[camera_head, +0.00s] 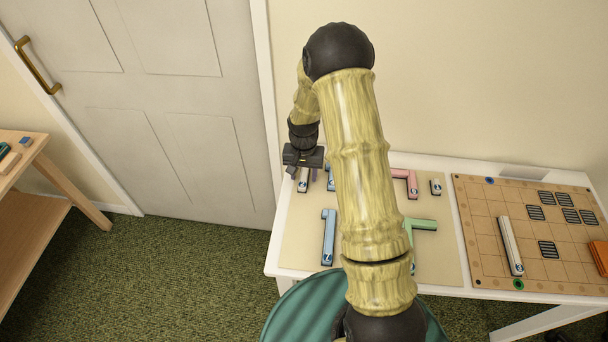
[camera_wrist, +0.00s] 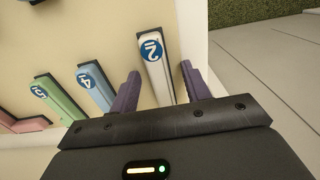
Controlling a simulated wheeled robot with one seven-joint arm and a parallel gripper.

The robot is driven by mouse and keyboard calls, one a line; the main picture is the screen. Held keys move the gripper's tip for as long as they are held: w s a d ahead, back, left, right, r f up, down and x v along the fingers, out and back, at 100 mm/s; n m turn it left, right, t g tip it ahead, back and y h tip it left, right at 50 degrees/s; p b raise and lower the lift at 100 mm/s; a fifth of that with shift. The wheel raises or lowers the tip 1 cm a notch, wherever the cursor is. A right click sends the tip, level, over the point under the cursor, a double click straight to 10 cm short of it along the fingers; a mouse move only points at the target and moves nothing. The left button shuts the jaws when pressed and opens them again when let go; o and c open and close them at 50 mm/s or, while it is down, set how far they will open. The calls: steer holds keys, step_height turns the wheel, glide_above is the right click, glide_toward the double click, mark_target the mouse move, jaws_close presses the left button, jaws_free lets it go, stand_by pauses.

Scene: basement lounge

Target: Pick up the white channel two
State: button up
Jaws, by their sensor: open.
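The white channel two (camera_wrist: 155,62) is a straight white bar with dark sides and a blue "2" disc at one end. In the wrist view it lies between the two purple fingers of my gripper (camera_wrist: 160,88), which is open around its near end. The finger on the left is close beside the bar; I cannot tell if it touches. In the head view the gripper (camera_head: 304,172) is at the back left of the table, over the white channel two (camera_head: 303,184), whose far part is hidden under it.
Just left in the wrist view lie a blue piece "4" (camera_wrist: 95,88) and a green piece "5" (camera_wrist: 57,97). A pink piece (camera_head: 405,178) and another blue piece (camera_head: 329,237) lie on the mat. A gridded board (camera_head: 485,240) with a white bar (camera_head: 511,246) is at the right.

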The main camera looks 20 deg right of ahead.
mark_target(304, 175)
steer(key=shift+c, duration=0.2)
stand_by(0.3)
jaws_close()
step_height(304, 175, up, 10)
stand_by(0.6)
